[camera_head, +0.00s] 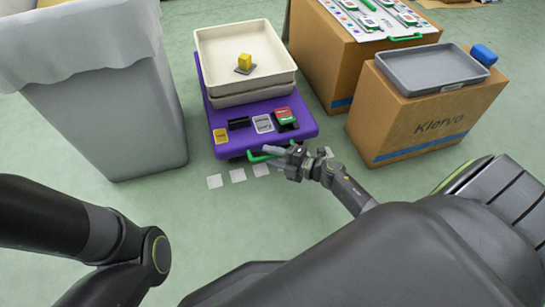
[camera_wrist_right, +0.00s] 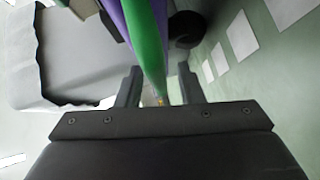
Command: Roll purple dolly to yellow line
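The purple dolly (camera_head: 222,116) stands on the floor in the middle of the head view, with its green handle (camera_head: 256,157) at the near edge. My right gripper (camera_head: 274,151) is at this handle. In the right wrist view, the green handle (camera_wrist_right: 148,45) runs between my two fingers (camera_wrist_right: 160,88). The fingers are apart, with a gap beside the handle. My left arm shows at the lower left of the head view, but its gripper is out of view. No yellow line shows in either view.
Cream trays (camera_head: 262,90) on the dolly hold a yellow block (camera_head: 245,61). A grey bin (camera_head: 115,125) stands close at left. Cardboard boxes, one with a grey tray (camera_head: 405,82), stand at right. White floor squares (camera_head: 238,175) lie before the dolly; nearer floor is clear.

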